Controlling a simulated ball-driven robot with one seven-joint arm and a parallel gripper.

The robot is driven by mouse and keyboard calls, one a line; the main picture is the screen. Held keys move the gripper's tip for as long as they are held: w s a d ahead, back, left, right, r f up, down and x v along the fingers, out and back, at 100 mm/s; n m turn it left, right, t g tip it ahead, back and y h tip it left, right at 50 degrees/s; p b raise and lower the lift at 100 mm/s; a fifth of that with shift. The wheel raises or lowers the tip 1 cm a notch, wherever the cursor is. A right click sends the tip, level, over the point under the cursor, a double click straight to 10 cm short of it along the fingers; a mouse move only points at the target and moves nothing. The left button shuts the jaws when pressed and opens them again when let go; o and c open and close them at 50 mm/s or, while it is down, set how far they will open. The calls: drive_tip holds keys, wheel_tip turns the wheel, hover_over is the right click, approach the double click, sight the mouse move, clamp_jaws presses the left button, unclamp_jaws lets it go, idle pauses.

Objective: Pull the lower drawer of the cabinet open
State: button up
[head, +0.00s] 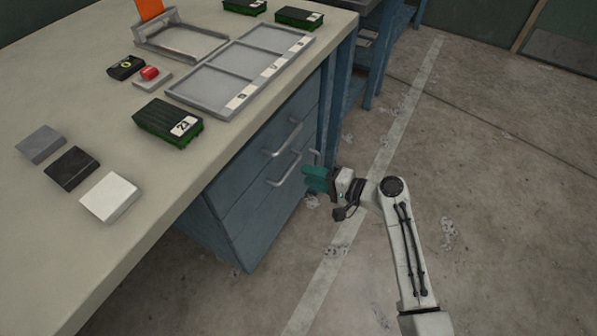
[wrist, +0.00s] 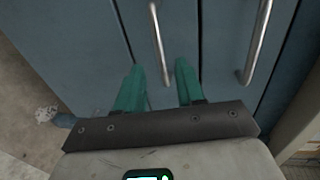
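The blue cabinet (head: 222,200) stands under the bench top, its drawer fronts facing right. The lower drawer's bar handle (head: 284,170) sits below the upper drawer's handle (head: 283,139). Both drawers look shut. My gripper (head: 308,180), with teal fingers, is just in front of the cabinet at the lower handle's height. In the wrist view my gripper (wrist: 160,80) is open, with the lower handle (wrist: 157,42) showing between its fingers. I cannot tell whether the fingers touch it. The upper handle (wrist: 256,42) is to the right there.
The bench top (head: 75,235) overhangs the cabinet and holds a grey compartment tray (head: 210,88), a green-black numbered block (head: 167,122), a red button (head: 149,73) and three flat blocks. Blue legs (head: 370,75) stand behind.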

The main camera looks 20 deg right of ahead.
drive_tip(key=shift+b+x, duration=0.4)
drive_tip(key=shift+x, duration=2.3)
drive_tip(key=shift+c, duration=0.3)
drive_tip(key=shift+s, duration=0.1)
clamp_jaws()
